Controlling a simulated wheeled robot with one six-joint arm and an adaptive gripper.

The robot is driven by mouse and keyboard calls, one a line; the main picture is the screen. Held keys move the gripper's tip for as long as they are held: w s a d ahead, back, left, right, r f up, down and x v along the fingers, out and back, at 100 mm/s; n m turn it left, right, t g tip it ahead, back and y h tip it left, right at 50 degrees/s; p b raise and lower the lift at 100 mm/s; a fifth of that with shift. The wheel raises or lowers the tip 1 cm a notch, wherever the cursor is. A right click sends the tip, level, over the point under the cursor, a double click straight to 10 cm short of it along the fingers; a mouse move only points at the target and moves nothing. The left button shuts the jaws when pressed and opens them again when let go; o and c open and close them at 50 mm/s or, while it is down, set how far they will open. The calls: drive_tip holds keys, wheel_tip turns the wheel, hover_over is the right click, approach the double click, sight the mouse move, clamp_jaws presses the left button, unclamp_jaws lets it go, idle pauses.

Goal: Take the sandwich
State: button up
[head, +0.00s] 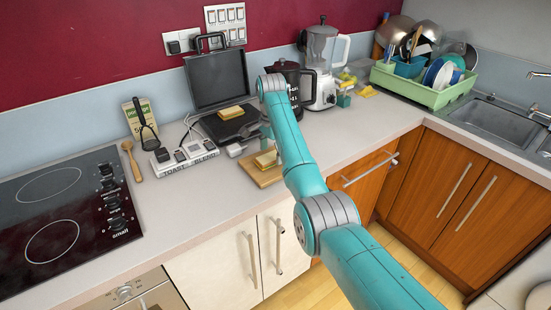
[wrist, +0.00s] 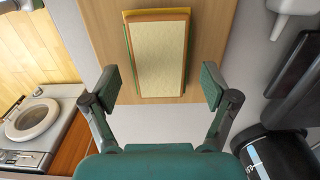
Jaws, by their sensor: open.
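A sandwich (wrist: 160,57) with pale bread and thin green and orange layers at its edges lies on a wooden board (wrist: 102,28). In the head view this sandwich (head: 266,160) is on the board (head: 262,177) near the counter's front edge, partly hidden by my arm. My gripper (wrist: 162,86) is open and empty. Its two fingers stand apart near the lower end of the sandwich, one to each side, with gaps between. In the head view my gripper is mostly hidden behind the arm. Another bread piece (head: 231,112) lies on the open sandwich toaster (head: 219,82).
A dark kettle (head: 283,78) stands close behind my arm, with a blender (head: 322,62) beyond. The hob (head: 65,205) is farther left. A green dish rack (head: 425,90) is at right.

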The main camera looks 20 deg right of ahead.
drive_tip(key=shift+f, duration=0.55)
drive_tip(key=c, duration=1.3)
drive_tip(key=shift+o, duration=0.2)
